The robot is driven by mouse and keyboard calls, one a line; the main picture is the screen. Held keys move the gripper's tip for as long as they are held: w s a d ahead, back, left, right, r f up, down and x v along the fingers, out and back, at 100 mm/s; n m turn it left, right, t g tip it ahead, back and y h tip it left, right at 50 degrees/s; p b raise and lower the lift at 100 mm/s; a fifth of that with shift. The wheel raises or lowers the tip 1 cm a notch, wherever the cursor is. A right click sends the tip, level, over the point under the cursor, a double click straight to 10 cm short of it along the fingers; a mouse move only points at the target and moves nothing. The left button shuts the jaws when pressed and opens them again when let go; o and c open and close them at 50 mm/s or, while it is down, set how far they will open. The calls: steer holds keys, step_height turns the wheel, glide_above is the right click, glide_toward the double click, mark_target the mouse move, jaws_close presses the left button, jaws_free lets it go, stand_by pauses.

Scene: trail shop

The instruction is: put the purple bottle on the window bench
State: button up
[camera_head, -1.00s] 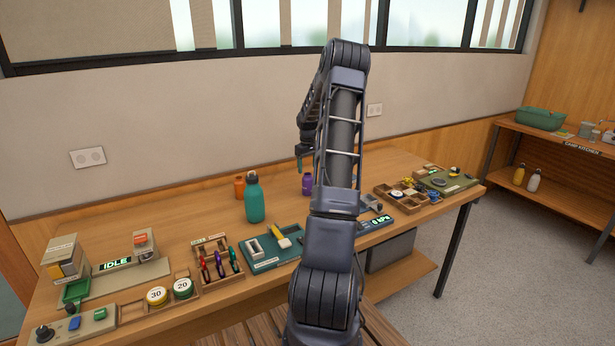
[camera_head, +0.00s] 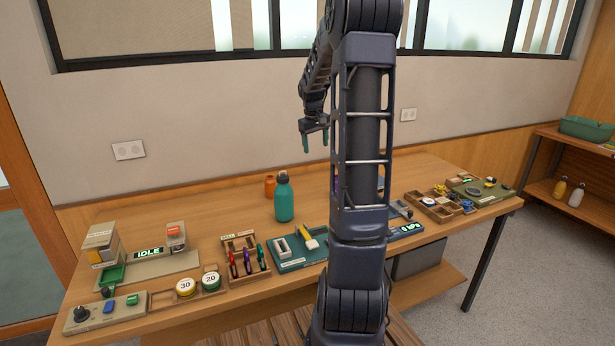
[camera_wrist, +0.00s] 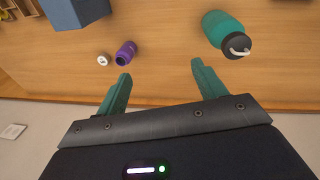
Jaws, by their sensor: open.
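The purple bottle (camera_wrist: 126,52) lies or stands on the wooden tabletop in the wrist view; its exact pose is hard to tell from above. In the head view only a sliver of it (camera_head: 337,178) shows beside my arm. My gripper (camera_head: 315,142) hangs above the table, open and empty. In the wrist view its two green fingers (camera_wrist: 160,72) are apart, with the purple bottle beyond the left fingertip, not between them. The long wooden table (camera_head: 240,212) runs under the window. A slatted wooden seat (camera_head: 262,334) shows at the front; I cannot tell which is the window bench.
A small white round thing (camera_wrist: 103,59) sits beside the purple bottle. Trays, including a pen rack (camera_head: 245,258), and a control box (camera_head: 105,312) crowd the table's front.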

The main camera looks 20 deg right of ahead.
steer(key=s+a+r+m+t, duration=0.1)
steer(key=s+a+r, duration=0.3)
steer(key=s+a, duration=0.55)
steer(key=s+a+r+t, duration=0.1)
steer(key=s+a+r, duration=0.3)
steer(key=s, duration=1)
steer(key=s+a+f+t+y, duration=0.1)
steer(key=s+a+f, duration=0.2)
steer(key=s, duration=0.7)
steer(key=shift+a+m+t, duration=0.3)
steer(key=shift+a+m, duration=0.1)
steer(key=shift+a, duration=0.15)
